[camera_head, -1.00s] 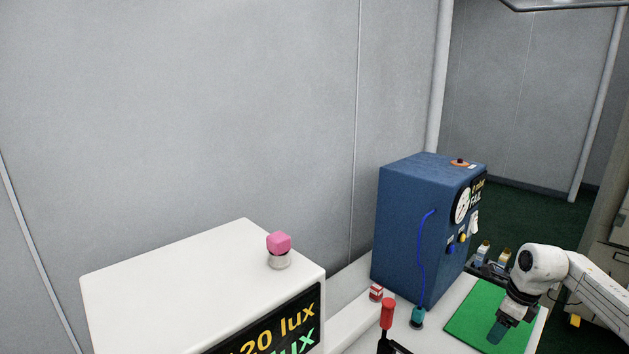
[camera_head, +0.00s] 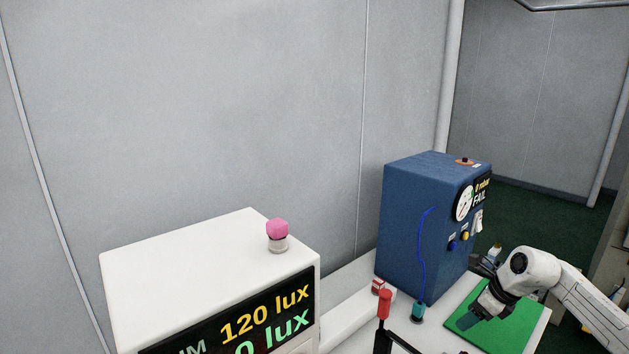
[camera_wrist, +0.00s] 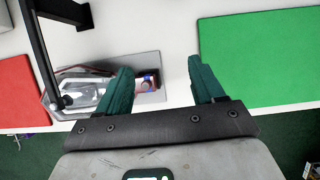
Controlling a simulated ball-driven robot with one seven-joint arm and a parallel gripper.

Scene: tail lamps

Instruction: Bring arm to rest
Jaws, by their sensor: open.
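My gripper (camera_head: 468,320) is over the left part of the green mat (camera_head: 518,326) in the head view, at the end of my white arm. The green mat also shows at the right of the wrist view (camera_wrist: 255,60).
A blue tester (camera_head: 415,225) with gauge and hose stands behind the mat. A white box (camera_head: 200,260) reading 120 lux, with a pink-topped beacon (camera_head: 277,231), stands left. A black frame with a red handle (camera_head: 384,303) rises near the bench front. A red mat (camera_wrist: 18,90) lies left.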

